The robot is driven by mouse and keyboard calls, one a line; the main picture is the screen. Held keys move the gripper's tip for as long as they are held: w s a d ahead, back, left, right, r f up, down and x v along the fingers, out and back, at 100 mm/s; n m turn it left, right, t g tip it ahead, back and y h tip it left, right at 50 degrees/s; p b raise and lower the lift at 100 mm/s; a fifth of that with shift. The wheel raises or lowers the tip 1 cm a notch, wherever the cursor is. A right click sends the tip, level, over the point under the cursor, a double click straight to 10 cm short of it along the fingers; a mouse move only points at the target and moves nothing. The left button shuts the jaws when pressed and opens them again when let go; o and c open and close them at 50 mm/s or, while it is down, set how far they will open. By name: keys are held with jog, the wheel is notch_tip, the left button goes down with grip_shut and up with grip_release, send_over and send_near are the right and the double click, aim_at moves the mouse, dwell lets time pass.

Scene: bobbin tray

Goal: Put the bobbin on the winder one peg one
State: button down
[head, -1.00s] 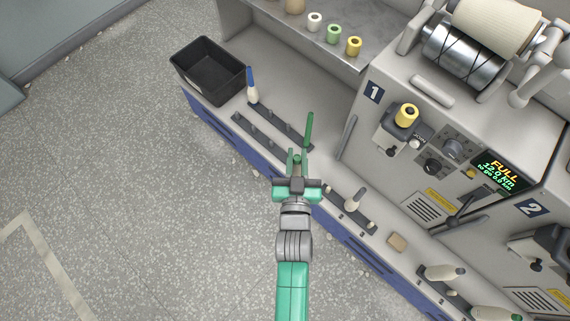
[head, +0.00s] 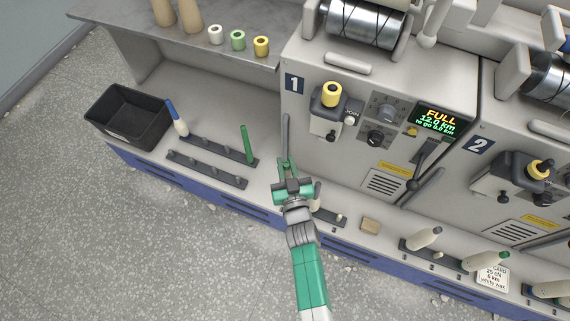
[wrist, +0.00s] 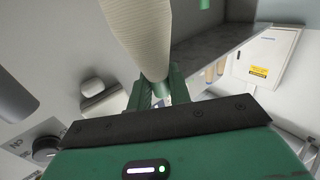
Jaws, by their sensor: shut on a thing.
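My gripper (head: 286,165) is in front of winder one, above the ledge; it is shut. In the wrist view a cream bobbin (wrist: 142,35) narrows down to the green fingers (wrist: 160,92), which close on its narrow end. In the head view the held bobbin cannot be made out apart from the gripper. Winder one (head: 292,83) carries a "1" label. Its peg strip (head: 330,217) lies on the ledge, right of my gripper. A pale bobbin (head: 318,190) stands there, partly hidden by my wrist. A bare peg (head: 340,217) shows beside it.
Left of my gripper are two peg strips (head: 210,170), a slim green tube (head: 247,143) and a blue-tipped bobbin (head: 177,118). A black bin (head: 125,118) stands at the far left. Winder one's panel rises behind.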

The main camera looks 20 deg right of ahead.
jog(key=shift+f+b, duration=1.45)
jog(key=shift+f, duration=0.5)
jog(key=shift+f+b, duration=0.4)
jog(key=shift+f, duration=0.1)
jog(key=c, duration=1.6)
grip_release()
jog(key=shift+s+a+r+p, duration=0.15)
jog(key=shift+s+r+p, duration=0.05)
jog(key=shift+s+p, duration=0.45)
jog(key=p, duration=0.6)
send_near(287, 177)
jog(key=shift+f, duration=0.65)
jog(key=shift+w, duration=0.35)
